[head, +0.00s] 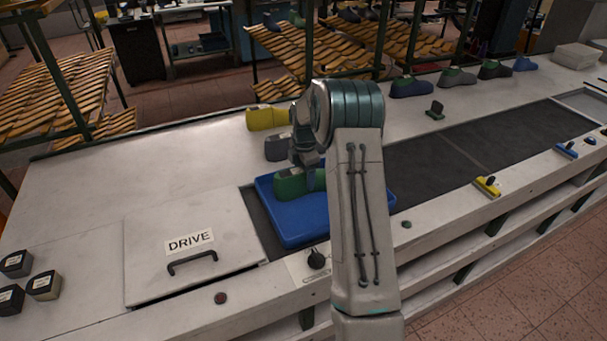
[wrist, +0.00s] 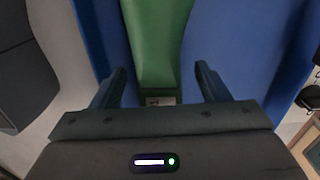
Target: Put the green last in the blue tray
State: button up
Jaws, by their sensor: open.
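The green last (head: 291,185) lies in the blue tray (head: 296,233), partly hidden behind my arm in the head view. In the wrist view the green last (wrist: 155,40) runs between the two fingers, with blue tray surface (wrist: 215,40) on both sides of it. My gripper (wrist: 160,85) is open, its fingers on either side of the green last with gaps between. In the head view my gripper is over the tray, mostly hidden by my arm.
A yellow last (head: 266,119) and a grey last (head: 277,148) stand behind the tray. A DRIVE panel (head: 190,265) with a handle is at left. A dark belt (head: 440,155) runs right, with a yellow-handled tool (head: 487,187) on its front edge. Several lasts line the back.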

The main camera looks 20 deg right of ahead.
notch_tip(320, 180, up, 12)
jog(key=shift+f+b, duration=0.25)
jog(key=shift+b, duration=0.7)
jog(key=s+a+r+m+t, duration=0.1)
jog(key=s+a+r+m, duration=0.35)
jog(key=s, duration=0.35)
jog(key=s+a+r+m+t, duration=0.1)
jog(key=s+a+r+m, duration=0.35)
jog(key=s, duration=0.35)
jog(key=s+a+f+m, duration=0.1)
jog(key=s+a+m, duration=0.1)
jog(key=s+m, duration=0.3)
jog(key=s+a+f+m+t, duration=0.1)
jog(key=s+a+f+m, duration=0.1)
jog(key=s, duration=1.2)
jog(key=a+m, duration=0.1)
jog(key=m, duration=0.1)
jog(key=shift+a+m+t, duration=0.3)
jog(key=shift+m, duration=0.1)
